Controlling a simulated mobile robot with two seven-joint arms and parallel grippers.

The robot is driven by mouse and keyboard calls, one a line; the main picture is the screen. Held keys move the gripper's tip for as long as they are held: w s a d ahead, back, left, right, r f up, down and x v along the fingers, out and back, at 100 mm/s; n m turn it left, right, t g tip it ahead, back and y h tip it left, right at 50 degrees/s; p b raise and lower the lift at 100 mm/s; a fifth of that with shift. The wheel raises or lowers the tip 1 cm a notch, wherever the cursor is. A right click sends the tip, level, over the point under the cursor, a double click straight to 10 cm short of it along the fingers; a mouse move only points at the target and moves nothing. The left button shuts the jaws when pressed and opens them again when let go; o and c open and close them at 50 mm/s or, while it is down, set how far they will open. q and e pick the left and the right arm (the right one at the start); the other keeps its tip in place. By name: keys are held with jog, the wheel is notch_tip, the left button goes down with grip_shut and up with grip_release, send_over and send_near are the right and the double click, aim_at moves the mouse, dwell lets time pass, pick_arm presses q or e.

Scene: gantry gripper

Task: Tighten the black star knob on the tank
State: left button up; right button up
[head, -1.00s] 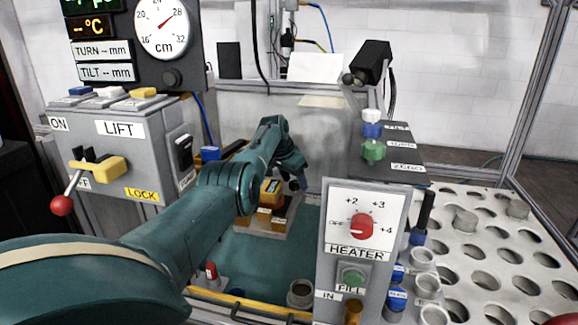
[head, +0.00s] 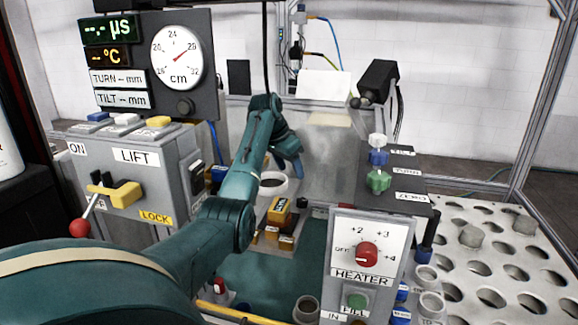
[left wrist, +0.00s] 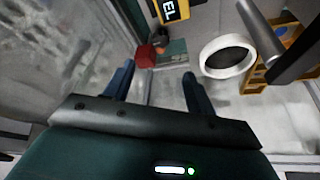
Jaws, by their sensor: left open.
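I cannot clearly make out a black star knob on the tank in either view. In the head view the grey, see-through tank wall (head: 328,150) stands behind the teal floor. My left gripper (head: 290,168) is at the tank wall, beyond the white-rimmed round cup (head: 272,184), its fingers partly hidden by my arm. In the left wrist view my left gripper (left wrist: 157,85) is open, with nothing seen between its blue fingers. A small dark round part (left wrist: 161,33) and a red block (left wrist: 145,54) lie beyond the fingertips. My right gripper is not in view.
The LIFT box (head: 137,172) with a red-ball lever stands left. The HEATER panel (head: 366,250) stands front right, near a perforated rack (head: 500,255). A box with a green knob (head: 379,182) is at right.

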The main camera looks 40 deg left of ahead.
aim_at(302, 200)
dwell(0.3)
pick_arm(q)
jog(key=w+f+n+y, duration=0.1)
jog(key=f+n, duration=0.2)
jog(key=w+f+n+g+y, duration=0.1)
jog(key=w+f+n, duration=0.1)
jog(key=f+n, duration=0.1)
jog(key=w+d+f+n+y, duration=0.1)
jog(key=f+n, duration=0.2)
jog(key=f, duration=0.1)
jog(key=shift+w+f, duration=0.3)
jog(key=shift+b+x, duration=0.3)
jog(key=shift+x, duration=0.55)
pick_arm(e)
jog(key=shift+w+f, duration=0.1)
pick_arm(q)
jog(key=shift+c, duration=0.3)
jog(key=c, duration=0.9)
